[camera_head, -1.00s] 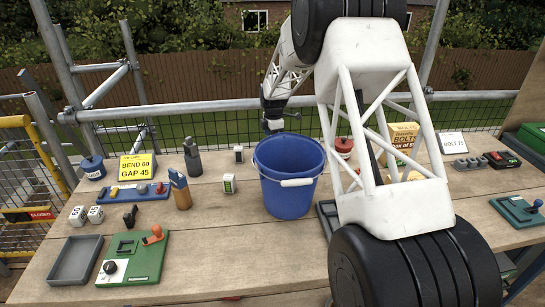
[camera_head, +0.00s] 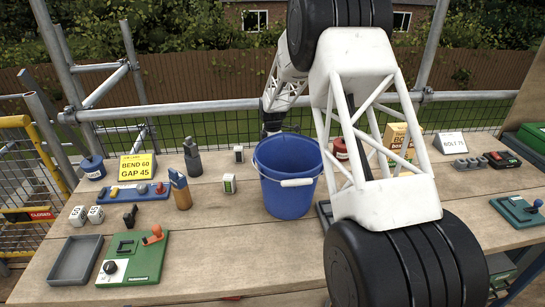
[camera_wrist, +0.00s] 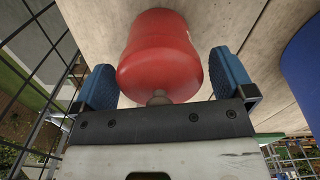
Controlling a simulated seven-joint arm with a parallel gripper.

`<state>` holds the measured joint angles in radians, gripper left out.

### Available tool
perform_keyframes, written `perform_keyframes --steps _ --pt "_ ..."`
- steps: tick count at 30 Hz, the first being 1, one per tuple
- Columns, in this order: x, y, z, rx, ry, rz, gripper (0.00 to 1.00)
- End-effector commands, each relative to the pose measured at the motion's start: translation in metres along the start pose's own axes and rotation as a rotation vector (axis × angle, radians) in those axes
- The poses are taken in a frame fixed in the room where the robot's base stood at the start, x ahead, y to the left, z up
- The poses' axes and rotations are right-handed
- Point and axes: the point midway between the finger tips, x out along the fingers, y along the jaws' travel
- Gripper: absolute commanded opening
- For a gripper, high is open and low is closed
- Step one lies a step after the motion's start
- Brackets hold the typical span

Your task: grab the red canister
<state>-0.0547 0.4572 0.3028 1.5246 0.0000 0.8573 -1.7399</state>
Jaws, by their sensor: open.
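The red canister (camera_wrist: 158,48) fills the space between the blue finger pads of my gripper (camera_wrist: 162,66) in the wrist view. It has a rounded end and a small metallic nub pointing toward the palm. My gripper is open; the pads stand on either side of the canister, and whether either touches it is unclear. In the head view the lower arm drops behind the blue bucket, hiding the fingertips.
The blue bucket (camera_head: 288,185) stands mid-bench and also shows at the right of the wrist view (camera_wrist: 303,62). A wire mesh guard and rail (camera_head: 215,106) run along the back. A dark grey bottle (camera_head: 193,160) stands left.

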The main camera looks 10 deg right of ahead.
Motion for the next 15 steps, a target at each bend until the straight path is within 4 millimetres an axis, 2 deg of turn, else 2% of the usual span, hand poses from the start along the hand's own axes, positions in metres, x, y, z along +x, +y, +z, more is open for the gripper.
perform_keyframes --steps 11,12,15 --pt "-0.0003 0.0001 0.0 0.0 0.0 0.0 1.0" --pt "-0.0003 0.0001 0.0 0.0 0.0 0.0 0.98" --pt "-0.0004 0.0001 0.0001 0.0 0.0 0.0 0.83"
